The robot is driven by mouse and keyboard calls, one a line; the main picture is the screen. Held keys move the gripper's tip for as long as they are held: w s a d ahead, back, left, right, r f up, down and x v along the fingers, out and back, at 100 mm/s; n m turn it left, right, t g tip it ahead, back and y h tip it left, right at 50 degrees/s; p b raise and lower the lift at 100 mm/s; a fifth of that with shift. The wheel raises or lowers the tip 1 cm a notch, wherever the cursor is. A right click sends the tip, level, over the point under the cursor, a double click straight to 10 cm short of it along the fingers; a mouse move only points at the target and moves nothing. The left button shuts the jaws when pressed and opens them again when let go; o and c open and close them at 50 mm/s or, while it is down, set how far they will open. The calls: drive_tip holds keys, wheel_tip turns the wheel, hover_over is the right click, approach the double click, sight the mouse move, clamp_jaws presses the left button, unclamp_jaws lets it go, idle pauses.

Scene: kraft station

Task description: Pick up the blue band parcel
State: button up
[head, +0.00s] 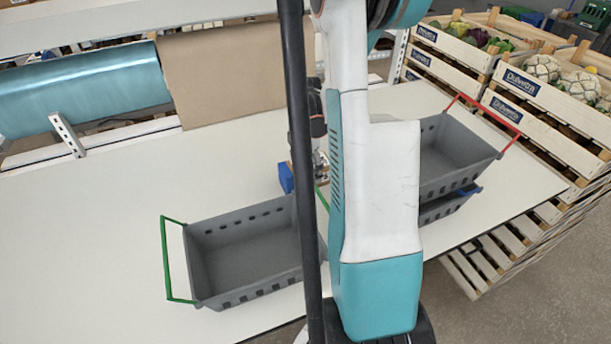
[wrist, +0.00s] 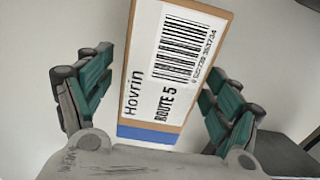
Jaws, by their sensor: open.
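The blue band parcel (wrist: 145,134) is a brown carton with a blue band at its lower edge in the wrist view. A white label on it reads "Hovrin" and "ROUTE 5" with a barcode. My gripper (wrist: 158,92) is open, with one green-padded finger to the left of the parcel and one to the right. Gaps show between both fingers and the carton. In the head view a small blue patch (head: 286,177), seemingly the parcel, shows on the white table beside the dark pole; my arm and the pole hide most of the rest there.
A grey crate with green handles (head: 250,225) stands at the table's front. A grey crate with a red handle (head: 455,155) stands at the right, above another grey crate (head: 445,208). The table's left (head: 80,240) is clear.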

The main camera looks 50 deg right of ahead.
drive_tip(key=shift+f, duration=0.4)
drive_tip(key=c, duration=1.4)
drive_tip(key=shift+r, duration=0.15)
